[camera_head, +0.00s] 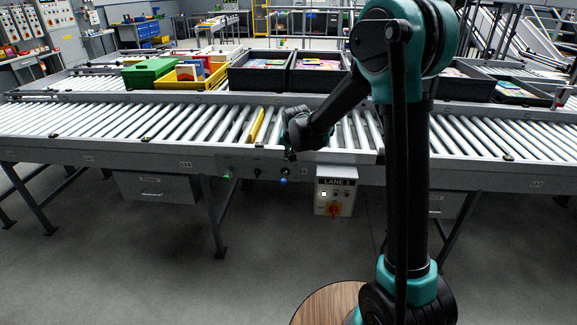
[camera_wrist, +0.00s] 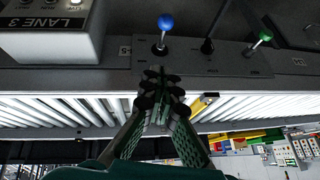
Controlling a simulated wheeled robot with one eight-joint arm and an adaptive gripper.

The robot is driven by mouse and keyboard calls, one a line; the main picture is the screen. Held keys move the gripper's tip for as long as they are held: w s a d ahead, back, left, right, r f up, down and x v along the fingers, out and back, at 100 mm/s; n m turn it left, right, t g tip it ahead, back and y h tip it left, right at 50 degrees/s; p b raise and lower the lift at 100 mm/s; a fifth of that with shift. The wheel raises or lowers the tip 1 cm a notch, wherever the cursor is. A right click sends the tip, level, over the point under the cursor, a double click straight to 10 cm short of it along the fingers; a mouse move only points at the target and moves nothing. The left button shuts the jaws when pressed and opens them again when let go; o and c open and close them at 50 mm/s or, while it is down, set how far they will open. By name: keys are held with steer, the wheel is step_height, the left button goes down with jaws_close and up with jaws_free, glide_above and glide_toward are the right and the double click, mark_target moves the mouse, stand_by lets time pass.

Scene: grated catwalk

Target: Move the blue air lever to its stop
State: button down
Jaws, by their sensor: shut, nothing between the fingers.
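The blue air lever has a round blue knob (camera_head: 283,181) on the front rail of the roller conveyor. In the wrist view, which is upside down, the blue air lever (camera_wrist: 165,22) stands on a short metal stem from a grey plate. My gripper (camera_wrist: 160,76) is shut and empty, its fingertips close to the foot of that stem in the picture. I cannot tell whether they touch it. In the head view my gripper (camera_head: 291,153) is dark against the rail, just above the blue knob.
A black-knobbed lever (camera_wrist: 207,46) and a green-knobbed lever (camera_wrist: 265,35) share the plate. The LANE 3 box (camera_head: 335,195) with a red switch hangs right of the blue knob. A yellow bar (camera_head: 257,125) lies among the rollers. Black crates (camera_head: 262,84) stand behind.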

glide_above(285, 180)
steer(key=w, duration=0.1)
steer(key=f, duration=0.8)
steer(key=shift+d+f, duration=0.35)
steer(key=shift+d, duration=0.05)
steer(key=shift+s+a+f, duration=0.15)
steer(key=shift+s+f, duration=0.05)
steer(key=shift+f, duration=0.35)
steer(key=shift+s+a+f, duration=0.15)
steer(key=shift+s+f, duration=0.05)
steer(key=shift+f, duration=0.35)
steer(key=shift+s+a+f, duration=0.1)
steer(key=shift+s+f, duration=0.05)
steer(key=shift+f, duration=0.45)
